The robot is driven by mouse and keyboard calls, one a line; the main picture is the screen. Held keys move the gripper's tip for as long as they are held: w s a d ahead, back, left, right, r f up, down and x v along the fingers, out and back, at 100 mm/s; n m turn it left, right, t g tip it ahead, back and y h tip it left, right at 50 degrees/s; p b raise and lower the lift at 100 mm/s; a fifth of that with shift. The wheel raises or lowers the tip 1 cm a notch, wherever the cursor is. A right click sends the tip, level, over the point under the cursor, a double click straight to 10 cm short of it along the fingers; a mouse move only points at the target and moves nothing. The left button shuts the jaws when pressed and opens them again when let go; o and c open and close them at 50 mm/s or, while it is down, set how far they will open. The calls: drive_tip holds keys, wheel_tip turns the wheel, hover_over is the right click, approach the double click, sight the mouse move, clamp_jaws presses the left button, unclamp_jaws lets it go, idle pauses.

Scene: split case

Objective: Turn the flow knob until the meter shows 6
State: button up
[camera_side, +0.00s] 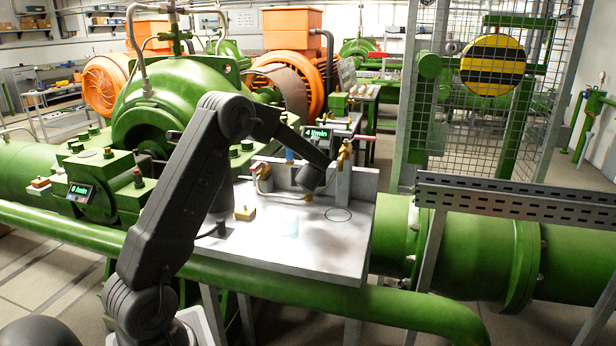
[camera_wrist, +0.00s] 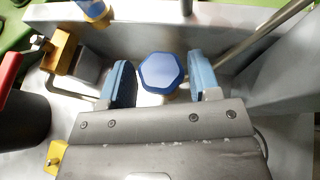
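In the side view, my arm's end hides the knob. A meter (camera_side: 317,133) behind my arm there has a lit green display that seems to read 4 l/min. A second display (camera_side: 80,190) at the left seems to read 0 l/min.
A grey work plate (camera_side: 330,250) has clear room at its front right. In the wrist view, a brass fitting (camera_wrist: 62,50), a red lever (camera_wrist: 8,75) and a dark cylinder (camera_wrist: 20,122) stand left of my gripper. A metal rod (camera_wrist: 262,36) slants at the right.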

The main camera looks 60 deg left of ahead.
drive_tip(key=c, duration=0.6)
drive_tip(key=shift+w+n+g+y, duration=0.15)
drive_tip(key=shift+n+g+y, duration=0.25)
drive_tip(key=shift+n+g, duration=0.85)
drive_tip(key=shift+w+n+g+y, duration=0.1)
drive_tip(key=shift+n+g+y, duration=0.3)
drive_tip(key=shift+n+g, duration=0.8)
drive_tip(key=o, duration=0.9)
drive_tip(key=shift+m, duration=0.35)
